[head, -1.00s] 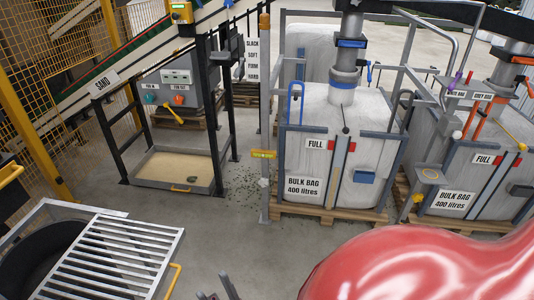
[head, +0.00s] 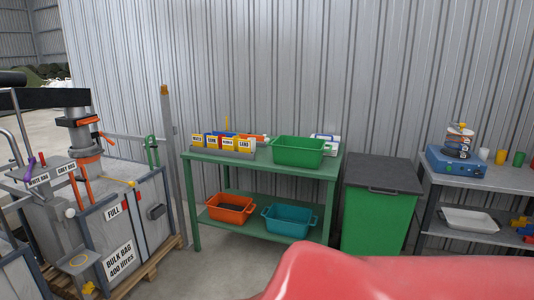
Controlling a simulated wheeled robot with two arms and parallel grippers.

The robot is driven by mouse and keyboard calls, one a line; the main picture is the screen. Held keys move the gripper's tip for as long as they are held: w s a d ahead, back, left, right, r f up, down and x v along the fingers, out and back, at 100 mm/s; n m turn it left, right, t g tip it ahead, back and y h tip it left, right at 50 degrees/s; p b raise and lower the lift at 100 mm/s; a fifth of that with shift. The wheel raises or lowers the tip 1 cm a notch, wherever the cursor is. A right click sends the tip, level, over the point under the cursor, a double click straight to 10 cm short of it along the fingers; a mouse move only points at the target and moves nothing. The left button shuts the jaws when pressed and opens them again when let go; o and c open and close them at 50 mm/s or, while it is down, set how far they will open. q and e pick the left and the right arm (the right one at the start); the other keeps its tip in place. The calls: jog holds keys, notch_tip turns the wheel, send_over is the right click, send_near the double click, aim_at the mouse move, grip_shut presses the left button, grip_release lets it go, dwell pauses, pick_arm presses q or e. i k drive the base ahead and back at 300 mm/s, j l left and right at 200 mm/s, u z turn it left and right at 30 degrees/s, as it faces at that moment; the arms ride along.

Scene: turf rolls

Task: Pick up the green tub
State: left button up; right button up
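The green tub (head: 299,151) is a rectangular open-topped tub with a wide rim. It stands upright on the top of a green table (head: 260,163), toward the right end. Neither of my grippers is in the head view, so nothing is seen touching the tub.
An orange tub (head: 231,207) with dark contents and a teal tub (head: 289,221) sit on the table's lower shelf. Labelled card holders (head: 223,143) stand left of the tub. A green bin (head: 374,215) stands right of the table, a bulk bag station (head: 119,215) to the left.

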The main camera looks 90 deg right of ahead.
aim_at(305, 152)
jog(key=z, duration=3)
jog(key=i+l+u, duration=0.45)
jog(key=i+l, duration=0.95)
jog(key=i, duration=0.15)
